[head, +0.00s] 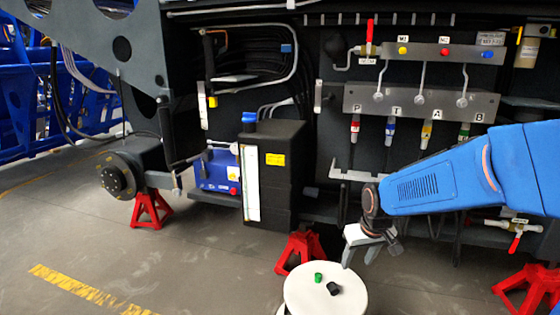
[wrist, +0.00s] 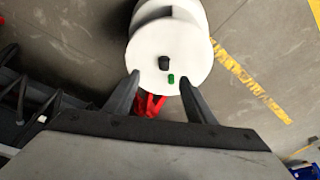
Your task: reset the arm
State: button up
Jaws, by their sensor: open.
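My gripper (head: 361,250) hangs at the end of my blue arm, above and behind the white round stand in the head view. Its two fingers also show in the wrist view (wrist: 160,85), spread apart with nothing between them. A green cap (head: 318,277) and a black cap (head: 334,288) rest on top of the white stand (head: 310,298). In the wrist view the black cap (wrist: 164,63) and the green cap (wrist: 171,78) lie on the stand's top (wrist: 190,45), beyond the fingertips and apart from them.
The chassis carries a valve panel (head: 420,103) with hoses marked P, T, A and B. A black tank (head: 285,175) and a blue battery-like box (head: 217,170) sit left of it. Red jack stands (head: 150,209) are on the floor. The floor at front left is clear, with a yellow line (head: 80,290).

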jog(key=s+d+r, duration=0.1)
jog(key=s+r, duration=0.1)
jog(key=s, duration=0.6)
jog(key=s+d+r+m+t, duration=0.1)
jog(key=s+d+r, duration=0.1)
jog(key=s, duration=0.6)
jog(key=s+d+r+m, duration=0.1)
jog(key=s+r, duration=0.3)
jog(key=s, duration=0.5)
jog(key=shift+d+r+t+h, duration=0.25)
jog(key=shift+d+t+h, duration=0.05)
jog(key=shift+d, duration=0.05)
jog(key=shift+c, duration=0.3)
